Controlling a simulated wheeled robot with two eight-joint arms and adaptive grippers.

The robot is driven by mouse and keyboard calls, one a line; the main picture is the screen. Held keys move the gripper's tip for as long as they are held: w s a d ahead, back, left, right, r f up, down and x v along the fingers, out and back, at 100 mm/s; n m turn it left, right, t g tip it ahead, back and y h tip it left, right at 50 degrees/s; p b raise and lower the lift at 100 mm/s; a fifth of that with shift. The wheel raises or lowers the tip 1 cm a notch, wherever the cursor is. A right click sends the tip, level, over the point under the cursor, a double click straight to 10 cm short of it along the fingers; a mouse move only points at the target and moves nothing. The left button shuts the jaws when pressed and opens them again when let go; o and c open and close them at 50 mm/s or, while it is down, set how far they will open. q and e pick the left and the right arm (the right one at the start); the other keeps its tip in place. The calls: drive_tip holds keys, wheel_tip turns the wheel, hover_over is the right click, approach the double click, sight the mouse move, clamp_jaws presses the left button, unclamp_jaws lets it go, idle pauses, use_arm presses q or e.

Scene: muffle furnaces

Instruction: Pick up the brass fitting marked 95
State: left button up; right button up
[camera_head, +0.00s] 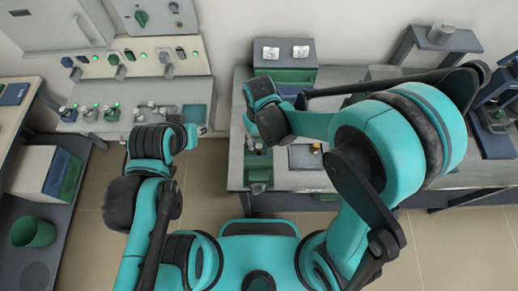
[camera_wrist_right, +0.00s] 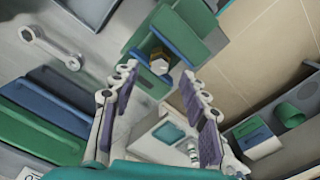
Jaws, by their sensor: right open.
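A small fitting with a pale top and brass-coloured side (camera_wrist_right: 160,64) shows in the right wrist view, at a green holder (camera_wrist_right: 188,42). I cannot read any mark on it. My right gripper (camera_wrist_right: 158,72) is open, its two purple-padded fingers apart, with the fitting appearing between and beyond the fingertips. I see no contact. In the head view my right wrist is over the bench's left end, and the fitting there is not clear. A small yellowish piece (camera_head: 315,148) lies on a dark-edged tray (camera_head: 303,158) to the right. My left gripper's fingers are not visible.
A wrench (camera_wrist_right: 48,46) lies on the grey bench (camera_head: 237,150), near green and blue bins (camera_wrist_right: 40,120). A control panel (camera_head: 150,58) is at left, and a green bin (camera_head: 33,232) stands lower left.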

sight(259, 146)
wheel_tip(259, 146, down, 5)
drive_tip(key=shift+w+a+r+b, duration=0.1)
drive_tip(key=shift+r+b, duration=0.1)
drive_tip(key=shift+b, duration=0.35)
drive_tip(key=shift+c, duration=0.3)
clamp_jaws()
drive_tip(key=shift+r, duration=0.1)
